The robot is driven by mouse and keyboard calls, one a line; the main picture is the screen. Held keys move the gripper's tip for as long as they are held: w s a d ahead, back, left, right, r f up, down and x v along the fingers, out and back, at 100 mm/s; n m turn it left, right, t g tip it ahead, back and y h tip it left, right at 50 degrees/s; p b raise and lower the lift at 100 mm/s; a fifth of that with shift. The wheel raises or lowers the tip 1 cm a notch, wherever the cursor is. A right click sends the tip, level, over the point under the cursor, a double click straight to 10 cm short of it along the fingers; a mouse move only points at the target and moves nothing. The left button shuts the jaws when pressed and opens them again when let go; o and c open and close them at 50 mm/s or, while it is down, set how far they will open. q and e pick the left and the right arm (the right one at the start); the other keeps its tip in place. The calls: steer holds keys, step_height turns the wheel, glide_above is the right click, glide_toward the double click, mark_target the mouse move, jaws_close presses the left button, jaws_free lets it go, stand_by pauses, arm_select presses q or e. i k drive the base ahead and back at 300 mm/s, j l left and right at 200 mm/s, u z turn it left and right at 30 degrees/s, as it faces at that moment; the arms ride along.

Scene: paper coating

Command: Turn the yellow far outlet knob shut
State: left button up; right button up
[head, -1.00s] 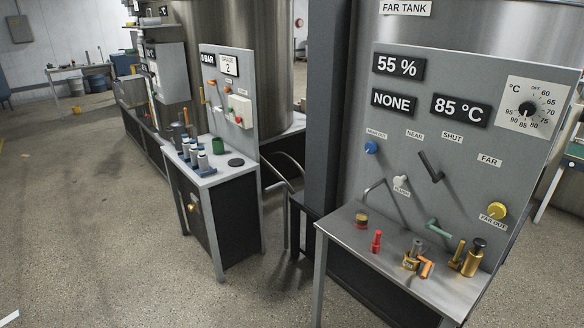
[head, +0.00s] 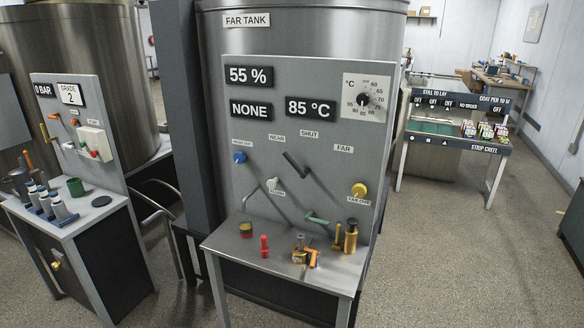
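The yellow far outlet knob (head: 358,190) is a round knob low on the right of the grey far tank panel (head: 240,105). A small label (head: 359,200) sits just under it; its print is small but looks like "FAR OUT". Whether the knob is open or shut cannot be told from here. The FAR label (head: 343,149) is above it. The panel's displays read 55 %, NONE and 85 °C. Neither of my grippers is in view.
A narrow metal shelf (head: 222,246) below the panel holds red, brass, orange and green fittings. A blue knob (head: 239,157), a white flush knob (head: 272,184) and a dark lever (head: 296,164) share the panel. Floor at right (head: 440,265) is clear.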

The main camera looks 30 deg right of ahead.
mark_target(359, 191)
steer(key=z, duration=1.25)
